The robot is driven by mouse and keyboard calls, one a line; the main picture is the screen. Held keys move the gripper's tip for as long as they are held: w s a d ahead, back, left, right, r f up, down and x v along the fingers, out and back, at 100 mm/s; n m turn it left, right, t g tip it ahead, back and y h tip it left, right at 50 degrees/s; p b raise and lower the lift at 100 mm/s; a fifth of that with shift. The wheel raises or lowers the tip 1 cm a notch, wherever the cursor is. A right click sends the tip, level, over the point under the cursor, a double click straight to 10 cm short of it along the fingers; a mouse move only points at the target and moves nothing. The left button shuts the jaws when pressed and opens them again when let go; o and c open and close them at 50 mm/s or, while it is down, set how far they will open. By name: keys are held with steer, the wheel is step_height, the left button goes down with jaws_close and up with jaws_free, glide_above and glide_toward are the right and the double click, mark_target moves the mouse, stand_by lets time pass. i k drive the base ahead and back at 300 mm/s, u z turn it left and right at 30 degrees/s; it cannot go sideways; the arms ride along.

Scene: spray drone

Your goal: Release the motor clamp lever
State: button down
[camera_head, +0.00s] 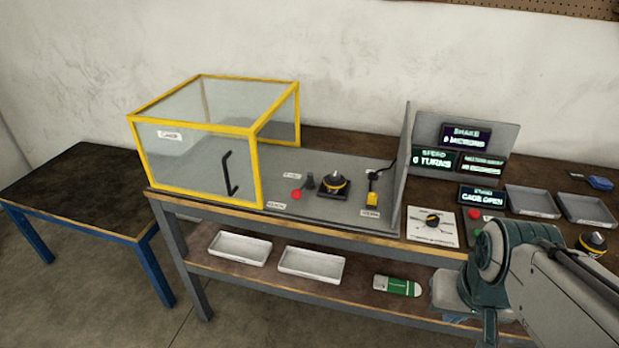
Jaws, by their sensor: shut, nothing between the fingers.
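A round black motor (335,184) with a yellow band sits on a dark base on the grey plate, right of the yellow-framed cage. A small dark upright part (310,181) stands close to its left. The small labels are too blurred to read, so I cannot tell for sure which part is the motor clamp lever. My gripper (490,328) is at the lower right by the bench front, shut and empty, well apart from these parts.
The clear cage (196,127) with a black handle stands open-sided at left. A red button (296,195) sits by the motor. An upright grey panel (403,165) divides the plate from displays reading "CAGE OPEN" (482,195). Trays (533,201) and another motor (592,243) lie right.

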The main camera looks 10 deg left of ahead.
mark_target(296, 195)
steer(key=u, duration=0.5)
steer(key=k, duration=1.2)
steer(key=u, duration=0.75)
steer(key=i, duration=1.4)
steer(key=z, duration=1)
steer(key=i, duration=0.8)
steer(key=z, duration=0.8)
